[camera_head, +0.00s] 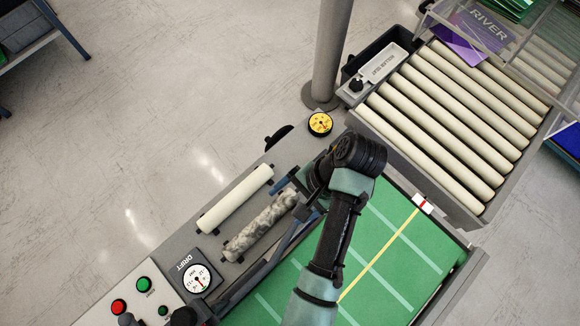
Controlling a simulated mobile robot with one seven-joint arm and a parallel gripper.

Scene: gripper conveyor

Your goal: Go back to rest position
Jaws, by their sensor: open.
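My arm reaches up from the bottom over the green belt (405,262). Its wrist bends left at the top, and my gripper (292,197) is over the conveyor's grey side deck, by the upper end of a mottled grey roller (258,228). My gripper is open, and nothing shows held in it. The wrist hides part of it. I cannot tell whether a finger touches the roller. A clean cream roller (236,198) lies beside the mottled one, to its upper left. Both lie on the side deck.
A bed of cream rollers (445,125) stands at upper right, with a purple RIVER sheet (470,38) beyond. A grey post (328,50) rises near a yellow disc (320,123). A DRIFT dial (196,278) and a button panel (135,296) are at lower left. Open floor lies left.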

